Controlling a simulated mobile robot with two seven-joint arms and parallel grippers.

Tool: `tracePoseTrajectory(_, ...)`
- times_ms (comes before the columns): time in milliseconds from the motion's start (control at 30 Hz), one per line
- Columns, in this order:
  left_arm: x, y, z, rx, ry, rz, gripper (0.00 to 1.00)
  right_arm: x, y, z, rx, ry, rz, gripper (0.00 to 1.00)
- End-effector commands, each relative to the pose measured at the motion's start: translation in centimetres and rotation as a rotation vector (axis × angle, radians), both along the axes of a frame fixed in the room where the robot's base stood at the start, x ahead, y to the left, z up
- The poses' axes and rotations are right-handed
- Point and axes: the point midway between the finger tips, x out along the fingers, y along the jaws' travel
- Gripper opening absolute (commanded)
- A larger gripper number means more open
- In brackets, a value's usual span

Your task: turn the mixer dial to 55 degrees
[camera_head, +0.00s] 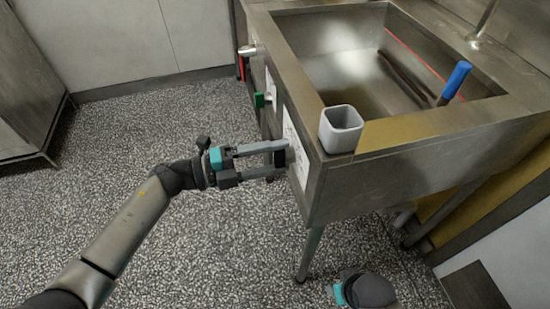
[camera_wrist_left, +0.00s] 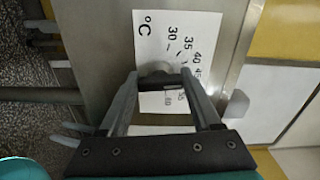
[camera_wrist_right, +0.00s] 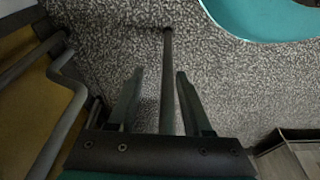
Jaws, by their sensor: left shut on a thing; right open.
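The mixer dial (camera_head: 281,157) is a small dark knob on the front panel of the steel sink unit. In the left wrist view the dial (camera_wrist_left: 158,84) sits on a white °C scale plate (camera_wrist_left: 165,30). Numbers from 30 to 45 show above it, and 60 is readable below; the fingers hide other parts of the scale. My left gripper (camera_head: 283,156) is shut on the dial, one finger on each side. I cannot tell which mark the dial points to. My right gripper (camera_wrist_right: 159,75) is open and empty, low over the speckled floor.
A grey square cup (camera_head: 341,128) stands on the sink's near corner. A blue-handled tool (camera_head: 455,82) leans in the basin (camera_head: 330,50). A green-handled valve (camera_head: 260,100) sticks out left of the dial. A thin leg (camera_wrist_right: 168,70) rises near my right gripper. The floor at left is open.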

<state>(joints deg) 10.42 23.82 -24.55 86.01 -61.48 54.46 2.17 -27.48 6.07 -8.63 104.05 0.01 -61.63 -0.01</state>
Motion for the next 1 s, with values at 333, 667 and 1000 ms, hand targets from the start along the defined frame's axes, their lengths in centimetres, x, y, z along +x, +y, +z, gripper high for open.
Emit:
tracePoseTrajectory(333, 0.0, 0.1, -0.2, 0.089, -0.322, 0.000, 0.09, 1.6, 0.2, 3.2, 0.008, -0.057, -0.002, 0.50)
tracePoseTrajectory(667, 0.0, 0.1, -0.2, 0.170, -0.622, -0.002, 0.09, 2.4, 0.3, 7.4, 0.016, -0.117, -0.005, 0.50)
tracePoseTrajectory(1000, 0.0, 0.1, -0.1, 0.228, -0.843, -0.001, 0.09, 2.1, 0.3, 11.2, 0.023, -0.169, -0.005, 0.50)
